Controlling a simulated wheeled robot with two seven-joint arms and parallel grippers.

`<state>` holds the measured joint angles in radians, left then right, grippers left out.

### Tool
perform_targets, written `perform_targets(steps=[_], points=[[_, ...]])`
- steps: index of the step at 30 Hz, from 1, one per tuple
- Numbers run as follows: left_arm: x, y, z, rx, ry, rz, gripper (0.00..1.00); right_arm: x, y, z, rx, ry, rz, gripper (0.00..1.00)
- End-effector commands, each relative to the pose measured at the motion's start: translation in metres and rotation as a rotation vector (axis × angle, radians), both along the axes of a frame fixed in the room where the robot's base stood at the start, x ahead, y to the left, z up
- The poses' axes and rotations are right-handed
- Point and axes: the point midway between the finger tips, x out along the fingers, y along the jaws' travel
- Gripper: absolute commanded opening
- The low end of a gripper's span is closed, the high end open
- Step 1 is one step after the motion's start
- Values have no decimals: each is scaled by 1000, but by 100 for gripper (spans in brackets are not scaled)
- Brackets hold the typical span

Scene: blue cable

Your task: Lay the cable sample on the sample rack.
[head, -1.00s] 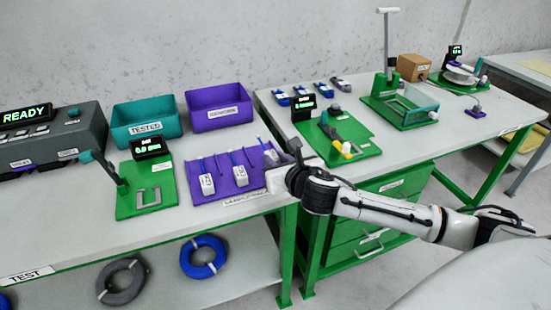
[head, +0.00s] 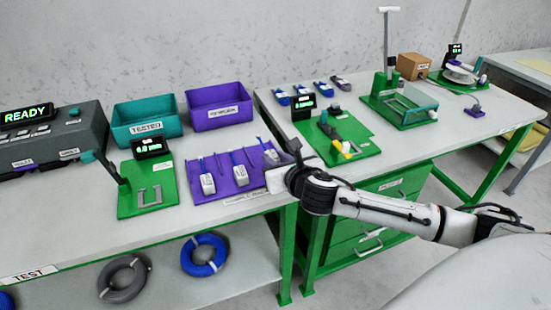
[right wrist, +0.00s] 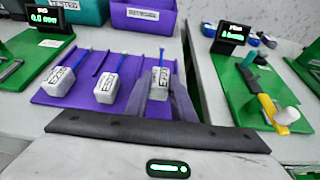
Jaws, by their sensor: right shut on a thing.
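The purple sample rack (head: 222,186) lies on the left bench, with grooves across its sloped top. Two cable samples with white labelled blocks and blue cable, the left sample (head: 207,183) and the middle sample (head: 238,175), lie on it. My right gripper (head: 274,158) is at the rack's right end. In the right wrist view, its fingers are shut on a third cable sample (right wrist: 160,80), its block between them and its blue cable pointing away over the rack (right wrist: 83,92). I cannot tell whether that sample touches the rack. My left gripper is out of view.
A teal bin (head: 146,126) and a purple bin (head: 219,108) stand behind the rack. A green test fixture (head: 148,190) is on its left. Across a gap, the right bench holds a green board (head: 336,135) with a yellow-handled tool, close to my right arm.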

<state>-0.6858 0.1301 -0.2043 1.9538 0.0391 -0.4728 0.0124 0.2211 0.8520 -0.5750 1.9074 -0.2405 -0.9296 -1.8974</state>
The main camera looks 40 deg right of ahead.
Motion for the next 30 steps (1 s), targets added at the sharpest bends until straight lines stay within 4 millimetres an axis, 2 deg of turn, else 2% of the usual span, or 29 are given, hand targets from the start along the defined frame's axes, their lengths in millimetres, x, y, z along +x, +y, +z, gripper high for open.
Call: perform_targets(steps=[30], points=[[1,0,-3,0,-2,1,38,0,0,-11,1,0,-1,0]])
